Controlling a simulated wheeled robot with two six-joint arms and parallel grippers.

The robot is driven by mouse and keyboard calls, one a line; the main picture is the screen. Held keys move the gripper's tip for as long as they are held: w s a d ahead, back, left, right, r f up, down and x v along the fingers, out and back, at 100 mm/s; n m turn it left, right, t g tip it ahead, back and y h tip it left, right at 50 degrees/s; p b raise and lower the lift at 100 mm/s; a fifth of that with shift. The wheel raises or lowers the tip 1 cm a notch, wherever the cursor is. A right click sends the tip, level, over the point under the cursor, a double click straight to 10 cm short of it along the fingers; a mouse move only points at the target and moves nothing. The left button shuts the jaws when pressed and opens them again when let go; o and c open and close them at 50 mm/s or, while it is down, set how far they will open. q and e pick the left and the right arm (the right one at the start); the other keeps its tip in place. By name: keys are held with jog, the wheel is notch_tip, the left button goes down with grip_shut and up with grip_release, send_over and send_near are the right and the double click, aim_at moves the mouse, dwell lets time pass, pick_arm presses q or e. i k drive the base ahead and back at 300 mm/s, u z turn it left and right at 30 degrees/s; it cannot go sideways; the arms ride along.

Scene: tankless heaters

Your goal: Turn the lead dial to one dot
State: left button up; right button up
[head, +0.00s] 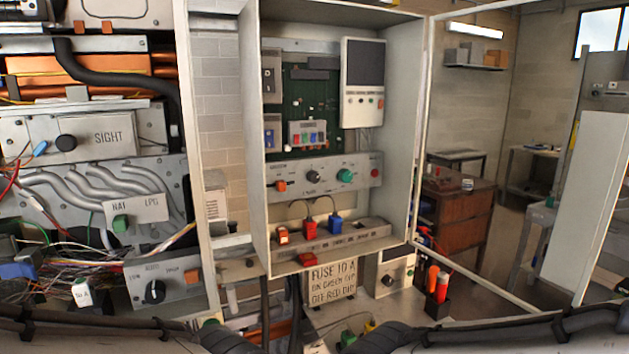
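I cannot tell which dial is the lead dial, and no dot marks can be read. Several dials show in the head view. A black dial (154,291) with a pale pointer line is on a grey panel at the lower left. A dark knob (312,177) and a green knob (345,176) are on the panel inside the open cabinet. A small black dial (387,281) is on a pale box below the cabinet. A black knob (66,142) sits beside the SIGHT plate. Dark arm parts of mine cross the bottom edge; neither gripper's fingertips show.
The open cabinet (258,200) stands in the middle, with red and blue plugs on its lower shelf. A sign reading FUSE 10 A (333,281) is under it. Loose wires (60,268) lie at the lower left. Red-orange cylinders (441,287) stand right of the pale box.

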aim_at(313, 176)
jog(key=k, duration=0.5)
jog(key=z, duration=0.85)
jog(key=i, duration=0.7)
jog(key=u, duration=1)
